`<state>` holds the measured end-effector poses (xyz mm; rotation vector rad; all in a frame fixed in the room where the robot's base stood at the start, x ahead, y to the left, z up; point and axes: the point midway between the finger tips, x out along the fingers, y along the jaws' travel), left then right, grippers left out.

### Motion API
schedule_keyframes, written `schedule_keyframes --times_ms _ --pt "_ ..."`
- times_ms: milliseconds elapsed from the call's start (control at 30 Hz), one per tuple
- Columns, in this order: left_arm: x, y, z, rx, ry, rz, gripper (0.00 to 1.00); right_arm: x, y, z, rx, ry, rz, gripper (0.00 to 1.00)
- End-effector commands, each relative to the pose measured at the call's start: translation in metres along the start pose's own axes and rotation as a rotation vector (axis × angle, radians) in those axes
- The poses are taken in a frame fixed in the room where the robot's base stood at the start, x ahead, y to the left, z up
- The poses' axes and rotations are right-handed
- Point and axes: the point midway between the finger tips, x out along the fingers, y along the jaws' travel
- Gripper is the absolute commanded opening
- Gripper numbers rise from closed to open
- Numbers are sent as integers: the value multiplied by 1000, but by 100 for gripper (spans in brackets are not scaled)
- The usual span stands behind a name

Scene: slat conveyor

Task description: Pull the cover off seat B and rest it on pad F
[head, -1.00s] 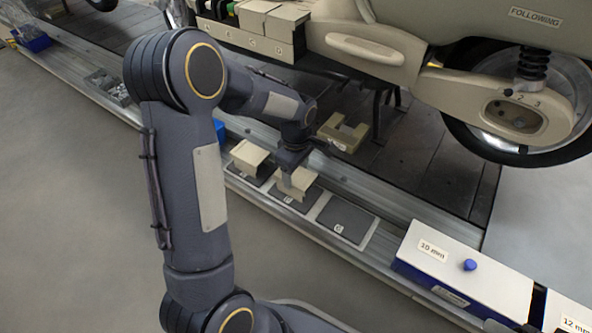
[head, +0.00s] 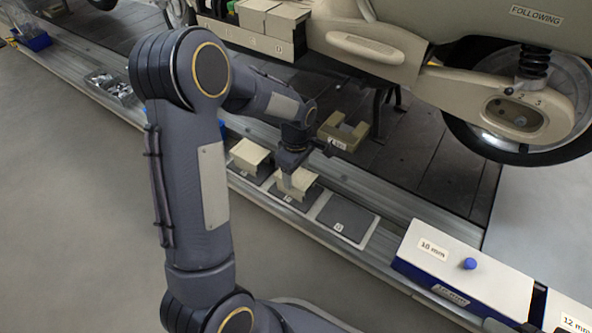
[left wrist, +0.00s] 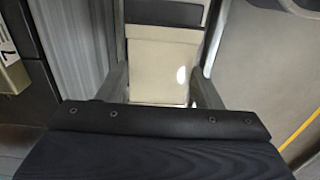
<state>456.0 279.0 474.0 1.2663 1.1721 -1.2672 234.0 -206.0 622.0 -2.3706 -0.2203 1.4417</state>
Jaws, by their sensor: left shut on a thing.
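My left gripper (head: 291,176) is shut on a beige cover (head: 303,182) at the middle dark pad (head: 286,198) of the rail. The cover looks to be at or just above the pad; contact is hard to tell. In the left wrist view the cream cover (left wrist: 160,70) sits between the two fingers. The seats are in a row at the top of the head view; two at the right still carry beige covers (head: 287,19), and those left of them look uncovered, dark and green inside. Their letters are too blurred to read surely. My right gripper is out of view.
Another beige cover (head: 249,152) sits on the pad to the left. The pad to the right (head: 345,217) is bare. A beige U-shaped block (head: 343,131) lies beyond the rail. A white-topped blue box (head: 455,255) stands at the right, and a scooter hangs over the slats.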

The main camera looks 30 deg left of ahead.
Motion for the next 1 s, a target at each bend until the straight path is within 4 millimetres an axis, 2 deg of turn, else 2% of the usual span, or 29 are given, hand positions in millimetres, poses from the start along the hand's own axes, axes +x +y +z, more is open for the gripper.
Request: schedule_keyframes --times_ms 900,933,1000 --pt "3 0 0 0 0 1 32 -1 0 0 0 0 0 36" --pt "3 0 0 0 0 1 61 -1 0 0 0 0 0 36" --pt "3 0 0 0 0 1 70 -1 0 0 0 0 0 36"
